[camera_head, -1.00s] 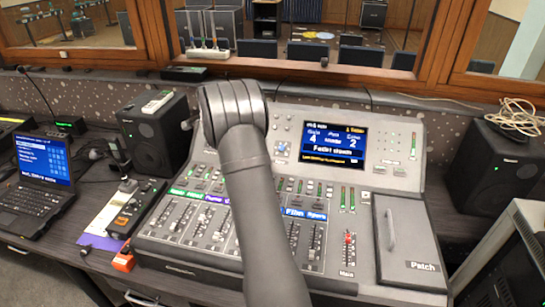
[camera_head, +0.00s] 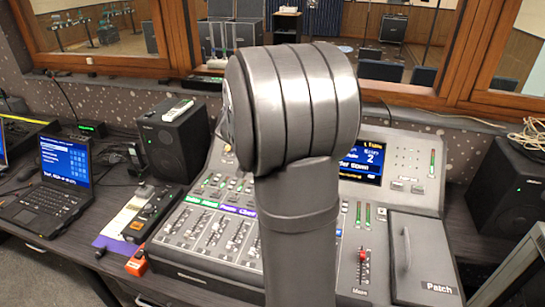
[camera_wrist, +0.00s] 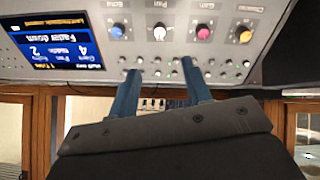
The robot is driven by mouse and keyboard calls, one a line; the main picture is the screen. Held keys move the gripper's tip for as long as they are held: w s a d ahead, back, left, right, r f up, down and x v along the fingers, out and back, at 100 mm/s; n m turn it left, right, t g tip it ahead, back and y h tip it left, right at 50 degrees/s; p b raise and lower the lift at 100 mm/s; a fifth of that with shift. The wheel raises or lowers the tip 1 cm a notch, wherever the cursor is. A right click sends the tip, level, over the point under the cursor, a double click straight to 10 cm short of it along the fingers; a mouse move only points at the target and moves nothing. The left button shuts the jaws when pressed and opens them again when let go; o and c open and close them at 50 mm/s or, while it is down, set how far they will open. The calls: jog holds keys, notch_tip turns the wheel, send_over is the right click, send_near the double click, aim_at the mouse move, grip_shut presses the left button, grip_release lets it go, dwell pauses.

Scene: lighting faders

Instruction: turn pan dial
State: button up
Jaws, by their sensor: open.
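In the head view my arm hides the dials and my gripper. The console screen (camera_wrist: 57,40) beside the dials reads "Fader down", with 4, Middle and 2.
The mixing console (camera_head: 205,262) has several faders, a red main fader (camera_head: 362,256) and a patch lid (camera_head: 420,255). A speaker (camera_head: 172,140) and laptop (camera_head: 62,185) stand left, another speaker (camera_head: 505,185) right. A wood-framed window is behind.

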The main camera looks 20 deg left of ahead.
jog(key=x, duration=1.5)
jog(key=shift+w+f, duration=0.2)
jog(key=shift+w, duration=0.1)
jog(key=shift+c, duration=0.5)
grip_shut()
